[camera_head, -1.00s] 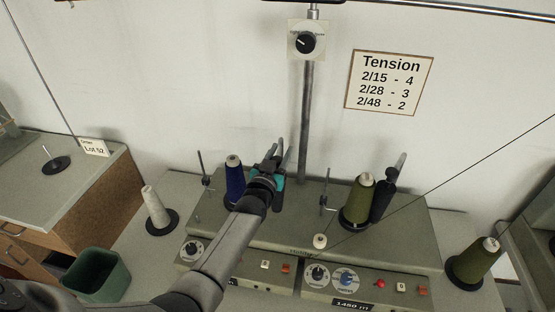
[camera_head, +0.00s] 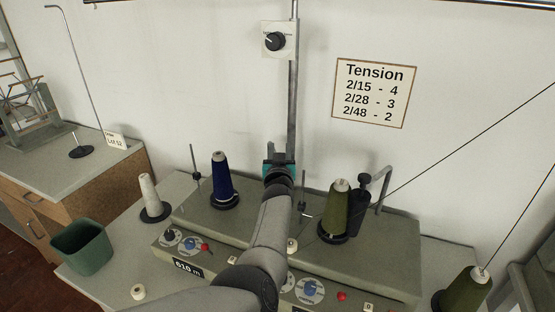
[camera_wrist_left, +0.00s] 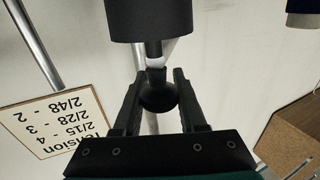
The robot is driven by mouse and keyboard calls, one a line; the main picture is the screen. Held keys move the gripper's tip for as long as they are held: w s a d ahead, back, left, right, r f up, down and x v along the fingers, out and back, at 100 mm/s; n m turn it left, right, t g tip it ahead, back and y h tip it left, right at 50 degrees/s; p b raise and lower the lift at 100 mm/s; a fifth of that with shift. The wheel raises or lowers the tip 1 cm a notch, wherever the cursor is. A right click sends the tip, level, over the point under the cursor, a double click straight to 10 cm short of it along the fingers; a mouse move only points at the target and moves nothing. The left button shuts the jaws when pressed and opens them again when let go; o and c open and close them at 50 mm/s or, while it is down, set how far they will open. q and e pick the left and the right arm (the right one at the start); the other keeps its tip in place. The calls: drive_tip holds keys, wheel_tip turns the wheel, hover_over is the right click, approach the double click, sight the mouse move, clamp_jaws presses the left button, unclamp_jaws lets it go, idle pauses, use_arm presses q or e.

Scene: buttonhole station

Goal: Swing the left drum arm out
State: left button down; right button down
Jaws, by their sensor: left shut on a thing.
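My left gripper (camera_head: 279,158) stands behind the winder, to the right of the blue cone (camera_head: 220,180) and in front of the metal post. In the left wrist view, my left gripper (camera_wrist_left: 155,85) is shut on a round black knob (camera_wrist_left: 158,94). A black drum (camera_wrist_left: 150,20) is next to the knob, with a pale link between them. I take these as parts of the left drum arm. In the head view my gripper and arm hide that drum arm. The right drum (camera_head: 363,202) is beside the green cone (camera_head: 336,210), with its metal arm (camera_head: 382,190). My right gripper is out of view.
The winder (camera_head: 385,250) has dials and switches along its front. A thin rod (camera_head: 195,165) stands left of the blue cone. A white cone (camera_head: 148,195), a green bin (camera_head: 82,247) and another green cone (camera_head: 465,292) stand around it. A post (camera_head: 292,90) rises behind.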

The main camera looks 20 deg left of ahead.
use_arm(q)
drive_tip(key=shift+w+d+f+y, duration=0.1)
drive_tip(key=shift+d+y, duration=0.05)
drive_tip(key=shift+y, duration=0.15)
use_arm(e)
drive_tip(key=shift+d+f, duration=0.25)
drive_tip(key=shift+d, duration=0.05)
use_arm(q)
drive_tip(key=shift+c, duration=2.4)
unclamp_jaws()
